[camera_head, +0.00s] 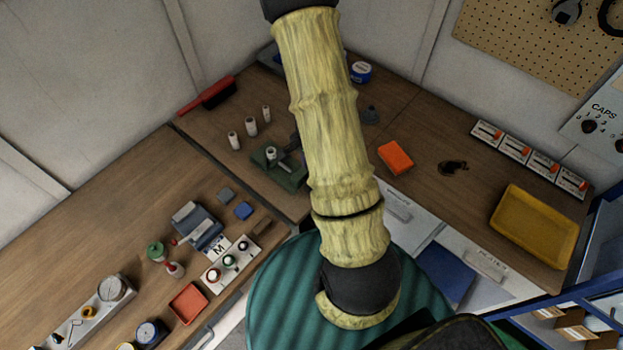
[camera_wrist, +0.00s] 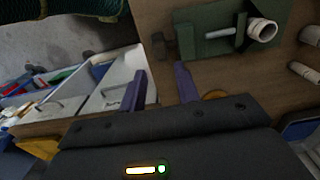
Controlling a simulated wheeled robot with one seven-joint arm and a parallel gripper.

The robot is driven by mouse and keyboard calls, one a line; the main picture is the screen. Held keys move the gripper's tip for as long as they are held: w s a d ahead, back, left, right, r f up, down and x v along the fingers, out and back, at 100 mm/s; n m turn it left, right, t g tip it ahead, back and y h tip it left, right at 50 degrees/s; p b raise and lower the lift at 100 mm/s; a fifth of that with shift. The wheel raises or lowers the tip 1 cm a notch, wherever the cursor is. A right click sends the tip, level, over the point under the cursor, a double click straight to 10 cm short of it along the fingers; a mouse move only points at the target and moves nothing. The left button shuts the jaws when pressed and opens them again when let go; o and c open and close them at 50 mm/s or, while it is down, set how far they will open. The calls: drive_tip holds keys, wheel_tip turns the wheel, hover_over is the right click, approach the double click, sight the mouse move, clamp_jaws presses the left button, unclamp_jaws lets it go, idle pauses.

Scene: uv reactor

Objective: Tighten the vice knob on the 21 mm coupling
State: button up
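The green vice (camera_head: 285,178) stands on the wooden bench left of my arm in the head view. In the wrist view the vice (camera_wrist: 196,14) is at the top, with a pale rod (camera_wrist: 220,33) and a white coupling (camera_wrist: 262,31) on it. A dark brownish knob (camera_wrist: 158,46) shows at the vice's left end. My gripper (camera_wrist: 160,75) has two purple fingers, apart, with nothing between them. The knob lies just beyond the fingertips, roughly in line with the gap; I see no contact. In the head view my arm hides most of the gripper.
Several white fittings (camera_head: 251,127) stand behind the vice. An orange box (camera_head: 395,157) and a yellow tray (camera_head: 535,225) are to the right. A red-handled brush (camera_head: 207,96) lies at the back left. Drawers (camera_wrist: 110,94) show at left in the wrist view.

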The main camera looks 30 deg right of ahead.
drive_tip(key=shift+f+p, duration=0.3)
drive_tip(key=shift+f, duration=3.7)
clamp_jaws()
drive_tip(key=shift+w+d+y, duration=0.1)
drive_tip(key=shift+d+y, duration=0.05)
drive_tip(key=shift+y, duration=0.15)
